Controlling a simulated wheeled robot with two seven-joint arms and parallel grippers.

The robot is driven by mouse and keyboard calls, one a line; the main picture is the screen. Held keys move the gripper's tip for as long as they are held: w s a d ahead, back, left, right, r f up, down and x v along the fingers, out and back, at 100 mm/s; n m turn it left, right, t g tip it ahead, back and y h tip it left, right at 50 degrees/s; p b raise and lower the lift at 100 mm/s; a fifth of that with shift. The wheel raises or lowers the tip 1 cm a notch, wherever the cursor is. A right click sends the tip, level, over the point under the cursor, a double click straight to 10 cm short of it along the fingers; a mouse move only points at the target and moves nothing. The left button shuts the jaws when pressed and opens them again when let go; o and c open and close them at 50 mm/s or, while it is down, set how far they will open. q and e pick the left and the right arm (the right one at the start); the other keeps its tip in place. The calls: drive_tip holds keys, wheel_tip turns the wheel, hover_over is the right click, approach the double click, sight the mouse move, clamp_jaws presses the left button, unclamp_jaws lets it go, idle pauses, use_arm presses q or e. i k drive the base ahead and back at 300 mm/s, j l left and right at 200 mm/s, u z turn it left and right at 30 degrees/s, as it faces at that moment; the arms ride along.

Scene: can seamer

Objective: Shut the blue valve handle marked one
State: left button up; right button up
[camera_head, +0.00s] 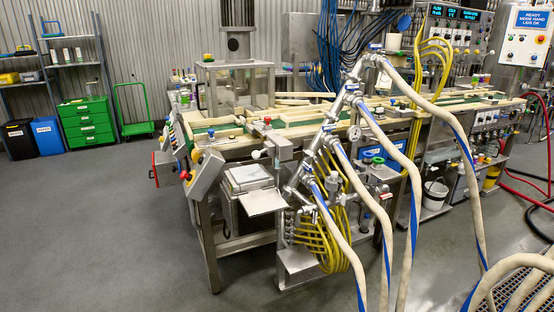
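A slanted steel pipe manifold (341,103) stands at the front of the machine line, right of the picture's middle. Beige hoses with blue stripes (401,160) run from its outlets down to the right. Small blue parts that look like valve handles show along it, one near the top (376,46) and others lower down. They are too small for me to read any number, so I cannot tell which is marked one, or whether it is open or shut. Neither of my grippers is in view.
A steel machine table with a conveyor (290,122) runs across behind the manifold. A steel box with an open lid (250,180) sits left of it. Yellow hoses (325,240) hang below. A floor grate (515,270) lies at lower right. Open grey floor (90,230) is at left.

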sight(306, 167)
drive_tip(key=i+l+u, duration=0.15)
drive_tip(key=u, duration=0.25)
drive_tip(key=i+l+u, duration=0.1)
drive_tip(key=l+u, duration=0.25)
drive_tip(key=i+l+u, duration=0.1)
drive_tip(key=l+u, duration=0.15)
drive_tip(key=u, duration=0.15)
